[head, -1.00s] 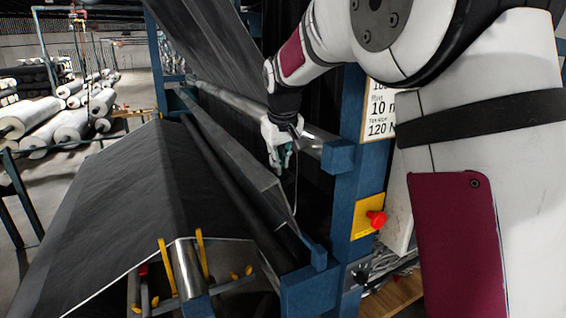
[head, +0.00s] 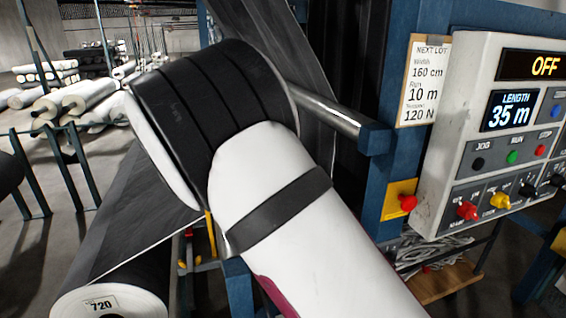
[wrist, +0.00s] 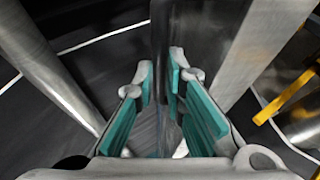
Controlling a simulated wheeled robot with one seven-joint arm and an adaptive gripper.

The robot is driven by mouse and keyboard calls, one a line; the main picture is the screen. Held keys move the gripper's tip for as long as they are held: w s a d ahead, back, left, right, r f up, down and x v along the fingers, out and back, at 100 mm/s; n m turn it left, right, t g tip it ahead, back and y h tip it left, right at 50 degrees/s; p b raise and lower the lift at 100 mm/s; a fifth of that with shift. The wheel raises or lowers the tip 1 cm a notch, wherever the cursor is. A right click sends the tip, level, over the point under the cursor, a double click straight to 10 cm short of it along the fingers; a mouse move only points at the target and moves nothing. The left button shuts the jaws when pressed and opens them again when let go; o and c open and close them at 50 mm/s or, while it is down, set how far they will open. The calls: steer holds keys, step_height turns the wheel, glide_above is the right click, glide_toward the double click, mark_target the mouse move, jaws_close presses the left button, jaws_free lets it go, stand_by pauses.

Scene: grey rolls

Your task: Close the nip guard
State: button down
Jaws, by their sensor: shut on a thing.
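My gripper (wrist: 161,85) shows in the wrist view, its teal-padded fingers shut on a thin grey edge between them. This looks like the edge of the nip guard (wrist: 195,30), a dark grey metal panel running up the picture from between the fingertips. In the head view my arm covers both the gripper and the guard. How far the guard is tilted cannot be told from these frames.
In the wrist view metal rollers lie left (wrist: 45,65) and right (wrist: 255,45), with a yellow bracket (wrist: 285,95) at right. In the head view a metal roller (head: 340,112) meets the blue frame, beside a red button (head: 407,202) and control panel (head: 500,130).

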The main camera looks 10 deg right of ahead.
steer(key=f+h, duration=0.1)
steer(key=a+f+h, duration=0.1)
steer(key=f, duration=0.1)
steer(key=a+f+n+t+b, duration=0.1)
steer(key=shift+s+a+f+h, duration=0.2)
steer(key=shift+a+f+h, duration=0.05)
steer(key=shift+f+h, duration=0.15)
steer(key=shift+s+a+f+t+h+b, duration=0.15)
steer(key=shift+f+h+b, duration=0.1)
steer(key=shift+f, duration=0.25)
steer(key=shift+w+a+f+t+h+b, duration=0.15)
steer(key=shift+f+h, duration=0.1)
steer(key=shift+f, duration=0.25)
steer(key=shift+s+f, duration=0.1)
steer(key=shift+f, duration=0.05)
steer(key=c, duration=1.7)
jaws_free()
steer(key=shift+o, duration=0.2)
steer(key=v, duration=1.2)
steer(key=shift+d, duration=0.1)
